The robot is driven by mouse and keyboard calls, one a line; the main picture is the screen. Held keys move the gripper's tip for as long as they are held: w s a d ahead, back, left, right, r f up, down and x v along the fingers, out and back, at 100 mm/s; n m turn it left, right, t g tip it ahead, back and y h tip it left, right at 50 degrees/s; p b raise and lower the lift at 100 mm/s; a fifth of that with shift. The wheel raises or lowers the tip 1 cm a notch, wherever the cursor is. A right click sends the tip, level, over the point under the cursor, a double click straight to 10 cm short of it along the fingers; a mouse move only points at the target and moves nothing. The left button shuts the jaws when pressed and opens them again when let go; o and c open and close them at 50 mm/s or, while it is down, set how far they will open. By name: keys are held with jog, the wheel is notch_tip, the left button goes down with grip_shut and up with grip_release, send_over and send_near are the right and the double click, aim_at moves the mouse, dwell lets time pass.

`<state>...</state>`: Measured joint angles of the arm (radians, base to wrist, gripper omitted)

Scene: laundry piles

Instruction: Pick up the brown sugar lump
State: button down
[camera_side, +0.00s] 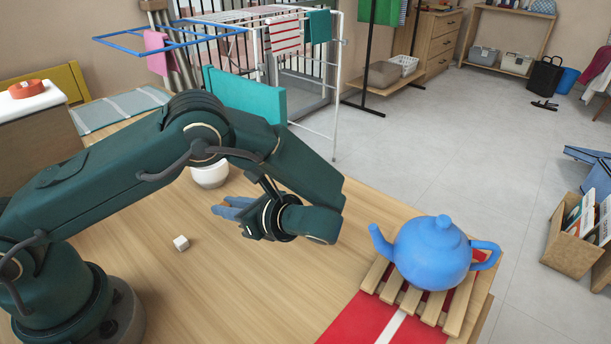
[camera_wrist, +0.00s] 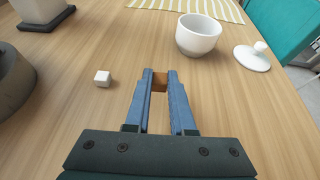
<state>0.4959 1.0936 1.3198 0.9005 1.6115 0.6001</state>
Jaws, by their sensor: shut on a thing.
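The brown sugar lump (camera_wrist: 160,83) is a small cube between the blue fingertips of my gripper (camera_wrist: 160,78) in the wrist view. My gripper is shut on it, with a finger against each side. In the side view my gripper (camera_side: 224,208) points left and appears to be above the table; I cannot make out the brown lump there. A white sugar lump (camera_wrist: 103,78) lies on the table to the left of the fingers, and it also shows in the side view (camera_side: 181,243). A white sugar bowl (camera_wrist: 198,36) stands open beyond the fingertips, partly behind my arm in the side view (camera_side: 210,176).
The bowl's white lid (camera_wrist: 252,57) lies right of it. A blue teapot (camera_side: 436,252) sits on a wooden slatted trivet (camera_side: 408,300) at the table's right, over a red and white cloth (camera_side: 350,322). The wood around the white lump is clear.

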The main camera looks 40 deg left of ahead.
jog(key=s+a+r, duration=0.6)
jog(key=a+r, duration=0.1)
jog(key=a, duration=0.2)
jog(key=shift+s+a+r, duration=0.3)
